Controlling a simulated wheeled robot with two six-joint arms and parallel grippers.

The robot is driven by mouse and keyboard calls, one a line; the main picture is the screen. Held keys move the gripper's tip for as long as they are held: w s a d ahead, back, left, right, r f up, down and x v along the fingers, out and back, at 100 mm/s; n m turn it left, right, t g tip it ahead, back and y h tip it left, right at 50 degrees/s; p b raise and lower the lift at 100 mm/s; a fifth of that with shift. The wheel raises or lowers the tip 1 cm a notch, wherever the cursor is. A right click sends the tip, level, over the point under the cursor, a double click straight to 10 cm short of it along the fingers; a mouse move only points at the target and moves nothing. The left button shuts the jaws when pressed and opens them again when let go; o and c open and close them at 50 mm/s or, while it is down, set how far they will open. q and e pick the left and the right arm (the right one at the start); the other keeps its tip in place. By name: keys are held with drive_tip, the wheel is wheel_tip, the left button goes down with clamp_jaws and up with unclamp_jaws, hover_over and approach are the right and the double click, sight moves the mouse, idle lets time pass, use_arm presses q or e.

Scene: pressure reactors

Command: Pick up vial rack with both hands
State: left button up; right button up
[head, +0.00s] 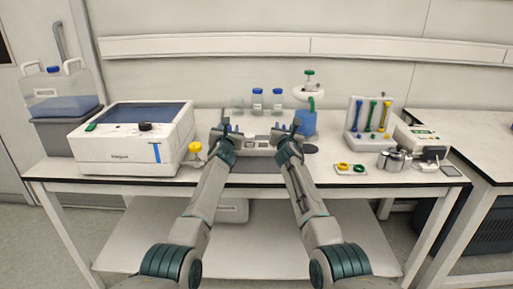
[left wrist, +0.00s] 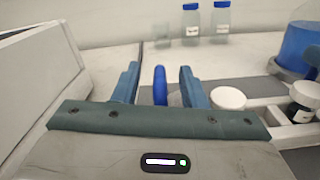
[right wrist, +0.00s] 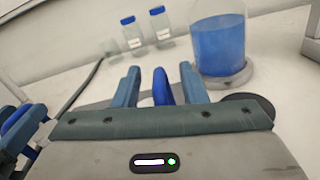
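The vial rack (head: 262,145) lies on the bench between my two grippers, largely hidden by them in the head view. Its right part, with a white-capped vial, shows in the left wrist view (left wrist: 292,132). A blue handle stands up at each end. My left gripper (head: 227,129) is open, with its fingers on either side of the left blue handle (left wrist: 160,86) and gaps showing. My right gripper (head: 287,129) is open around the right blue handle (right wrist: 161,88), also with gaps on both sides.
A white instrument (head: 135,140) stands left of the rack, with a small yellow-topped item (head: 195,148) between. Blue-capped bottles (head: 257,99) stand behind. A blue-filled vessel (head: 306,122) stands close behind my right gripper. A white stand with coloured tools (head: 369,128) is farther right.

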use_arm(q)
drive_tip(key=shift+w, duration=0.2)
use_arm(e)
drive_tip(key=shift+w, duration=0.25)
use_arm(q)
clamp_jaws()
use_arm(e)
clamp_jaws()
